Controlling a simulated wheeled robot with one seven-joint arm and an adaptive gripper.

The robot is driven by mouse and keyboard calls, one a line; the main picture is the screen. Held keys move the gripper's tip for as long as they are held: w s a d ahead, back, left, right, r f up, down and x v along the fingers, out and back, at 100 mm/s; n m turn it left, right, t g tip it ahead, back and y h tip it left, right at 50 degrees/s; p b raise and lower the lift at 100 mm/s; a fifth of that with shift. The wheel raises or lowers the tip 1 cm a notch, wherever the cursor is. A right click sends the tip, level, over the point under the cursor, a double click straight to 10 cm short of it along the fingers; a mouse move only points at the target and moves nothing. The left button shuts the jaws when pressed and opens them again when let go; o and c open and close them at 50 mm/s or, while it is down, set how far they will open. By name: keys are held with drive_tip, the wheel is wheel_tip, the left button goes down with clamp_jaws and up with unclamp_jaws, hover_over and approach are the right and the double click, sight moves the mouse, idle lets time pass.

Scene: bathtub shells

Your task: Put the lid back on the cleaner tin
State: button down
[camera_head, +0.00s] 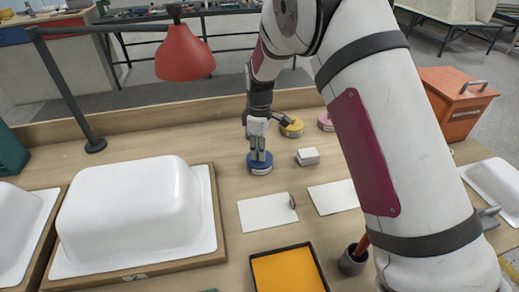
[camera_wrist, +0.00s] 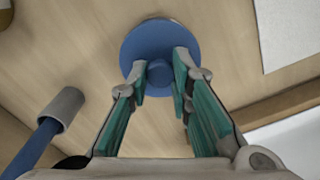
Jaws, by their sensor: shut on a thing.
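My gripper (camera_head: 258,147) points down over the bench and is shut on the knob of a round blue lid. In the wrist view, the two green-lined fingers (camera_wrist: 160,72) stand on either side of the blue lid's knob (camera_wrist: 158,74). The blue lid (camera_wrist: 143,46) is a flat disc facing the camera. In the head view, a low blue round shape (camera_head: 260,168) with a pale band sits directly under the fingers. I cannot tell there whether the lid rests on the tin or hangs just above it.
A yellow tin (camera_head: 292,128) and a pink tin (camera_head: 325,121) stand behind. A grey block (camera_head: 308,157) is just right of the fingers. White sheets (camera_head: 264,213) lie in front. A white tub shell (camera_head: 130,215) fills the left, and a red lamp (camera_head: 184,55) overhangs the back.

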drive_tip(key=c, duration=0.9)
unclamp_jaws()
drive_tip(key=shift+r+p, duration=0.75)
drive_tip(key=shift+r, duration=2.7)
clamp_jaws()
